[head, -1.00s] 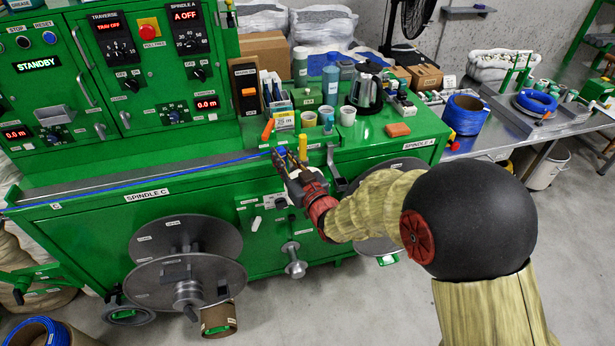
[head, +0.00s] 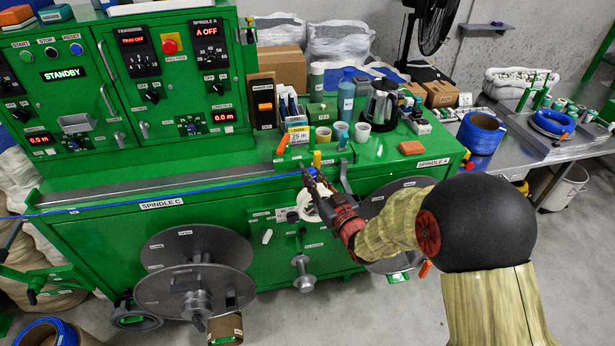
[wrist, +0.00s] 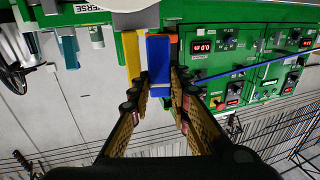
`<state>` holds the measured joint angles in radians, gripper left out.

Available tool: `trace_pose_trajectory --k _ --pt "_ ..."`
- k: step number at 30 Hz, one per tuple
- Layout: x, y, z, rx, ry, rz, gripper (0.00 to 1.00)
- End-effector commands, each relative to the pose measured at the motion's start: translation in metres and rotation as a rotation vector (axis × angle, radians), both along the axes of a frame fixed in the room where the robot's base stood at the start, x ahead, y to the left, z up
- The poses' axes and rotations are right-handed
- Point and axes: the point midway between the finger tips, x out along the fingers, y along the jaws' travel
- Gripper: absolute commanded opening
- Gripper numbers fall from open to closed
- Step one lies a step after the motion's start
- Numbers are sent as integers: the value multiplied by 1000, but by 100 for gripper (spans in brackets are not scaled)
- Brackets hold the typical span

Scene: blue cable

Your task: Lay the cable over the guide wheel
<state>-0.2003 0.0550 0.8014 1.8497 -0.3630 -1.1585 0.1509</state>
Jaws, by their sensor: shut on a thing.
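The blue cable (head: 190,190) runs from the left edge of the head view along the front of the green machine to my gripper (head: 312,180). My gripper is shut on its end, above the machine's front edge. In the wrist view, a blue piece (wrist: 159,62) sits between the fingertips (wrist: 160,88), and the cable (wrist: 255,65) extends to the right. A pale round disc (head: 306,207) shows partly behind my gripper; I cannot tell whether it is the guide wheel. A grey bracket (head: 346,178) stands just right of the gripper.
A yellow piece (head: 317,160) stands close behind the gripper. Cups (head: 362,132), a kettle (head: 380,105) and an orange block (head: 411,147) occupy the green top. A large grey spool (head: 195,265) hangs below left. The top's front right is fairly clear.

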Motion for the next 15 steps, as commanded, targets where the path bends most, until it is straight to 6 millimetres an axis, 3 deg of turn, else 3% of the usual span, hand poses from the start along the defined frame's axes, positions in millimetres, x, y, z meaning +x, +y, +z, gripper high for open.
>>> trace_pose_trajectory --k 15 --pt "10 -33 0 0 -1 -1 0"
